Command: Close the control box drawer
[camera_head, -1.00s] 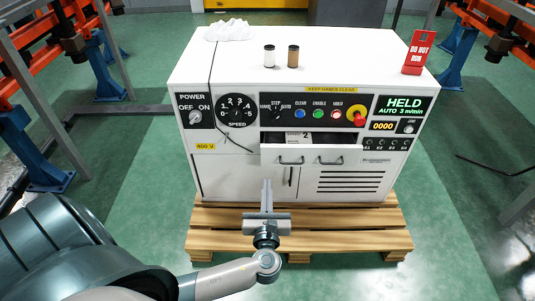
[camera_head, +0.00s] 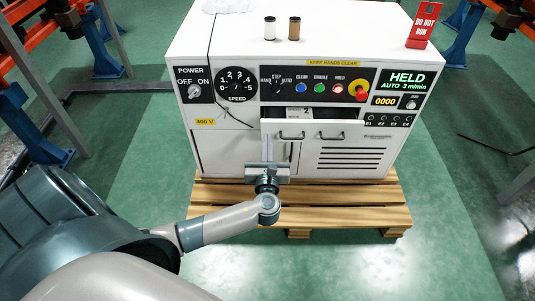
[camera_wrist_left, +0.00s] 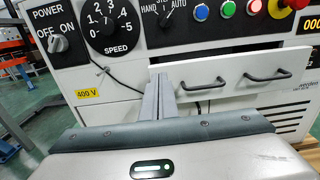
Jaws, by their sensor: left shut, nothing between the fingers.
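The white control box (camera_head: 225,150) stands on a wooden pallet, with its panel facing me. Its drawer (camera_head: 308,128) is pulled out, and a dark gap and a pale item show behind its front. The front has two dark handles and also shows in the left wrist view (camera_wrist_left: 236,72). My left gripper (camera_head: 267,146) is shut and empty, its fingers pointing toward the drawer front's left end. In the left wrist view the fingertips (camera_wrist_left: 160,86) overlap that left end; I cannot tell whether they touch it. My right gripper is not in view.
The pallet (camera_head: 350,212) juts out under the box. Two spools (camera_head: 293,28) and a red sign (camera_head: 424,25) stand on top. A red-and-yellow knob (camera_head: 361,91) and buttons sit above the drawer. Open green floor lies at the right.

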